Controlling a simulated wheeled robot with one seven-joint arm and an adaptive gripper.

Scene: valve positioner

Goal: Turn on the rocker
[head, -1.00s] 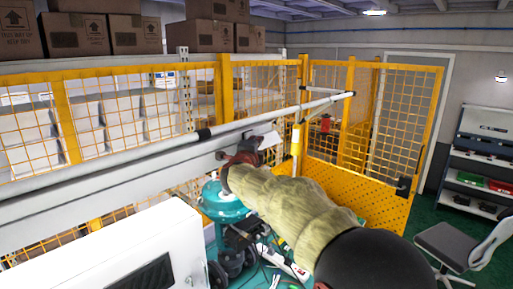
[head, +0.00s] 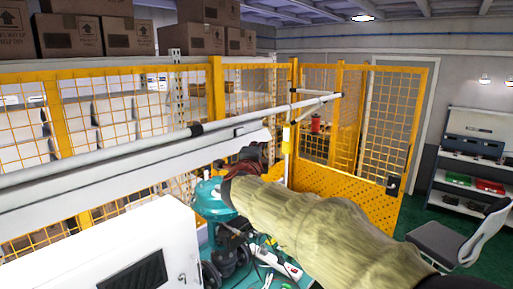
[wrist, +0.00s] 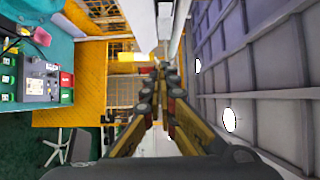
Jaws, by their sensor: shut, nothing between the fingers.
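No rocker can be clearly made out in either view. In the head view, my gripper (head: 252,156) is at the end of my sleeved arm, in front of the white beam and above the teal valve actuator (head: 212,198). Its fingers are partly hidden there. In the wrist view, my gripper (wrist: 160,74) has its fingers together and empty. A grey panel box with small controls (wrist: 40,84) lies at the left of the wrist view, well apart from the fingers. A white power strip (head: 288,269) lies on the teal bench, partly hidden by my arm.
A white cabinet (head: 150,250) stands at the lower left. A long white beam (head: 110,178) and a pale rail (head: 120,147) cross in front of the yellow mesh fence (head: 395,130). A grey chair (head: 460,235) and shelves stand at the right.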

